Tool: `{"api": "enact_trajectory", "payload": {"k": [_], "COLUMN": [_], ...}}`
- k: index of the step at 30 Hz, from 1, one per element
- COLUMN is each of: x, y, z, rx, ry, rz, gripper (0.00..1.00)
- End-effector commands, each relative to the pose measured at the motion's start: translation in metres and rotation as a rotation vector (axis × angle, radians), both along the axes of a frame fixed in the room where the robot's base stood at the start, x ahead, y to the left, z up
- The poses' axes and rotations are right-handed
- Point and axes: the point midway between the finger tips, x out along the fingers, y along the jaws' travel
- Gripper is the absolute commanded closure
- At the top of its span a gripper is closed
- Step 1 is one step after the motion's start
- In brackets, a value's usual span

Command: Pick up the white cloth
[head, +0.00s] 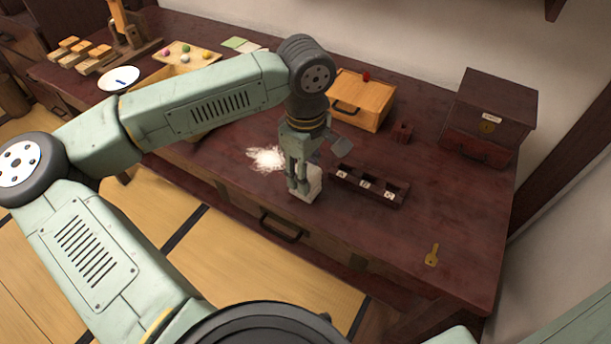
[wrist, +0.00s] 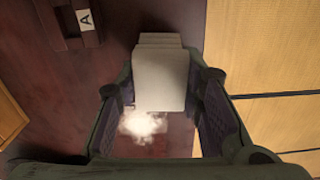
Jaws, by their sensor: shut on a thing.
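The white cloth (head: 311,186) is a folded, block-like bundle near the front edge of the dark red table. My gripper (head: 299,186) points down over it and is shut on it. In the wrist view the cloth (wrist: 160,75) sits between the two fingers of my gripper (wrist: 162,92), and its folded layers show at the far end. Whether the cloth touches the table is hard to tell.
White powder (head: 267,158) is spread on the table left of my gripper. A dark tray with labelled compartments (head: 368,187) stands close on the right. A wooden box (head: 362,98) and a dark chest (head: 489,113) stand behind. A brass key (head: 432,255) lies at front right.

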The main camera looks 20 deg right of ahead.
Motion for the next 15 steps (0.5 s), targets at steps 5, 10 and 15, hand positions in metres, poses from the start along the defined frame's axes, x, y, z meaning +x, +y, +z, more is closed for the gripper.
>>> {"api": "enact_trajectory", "payload": {"k": [5,10,15], "x": [0.001,-0.022,-0.051], "y": [0.0,0.026,0.059], "z": [0.021,0.024,0.028], "rx": [0.001,0.002,0.0], "ry": [-0.004,-0.002,-0.002], "rz": [0.0,0.003,0.004], "gripper": [0.93,0.93,0.93]}}
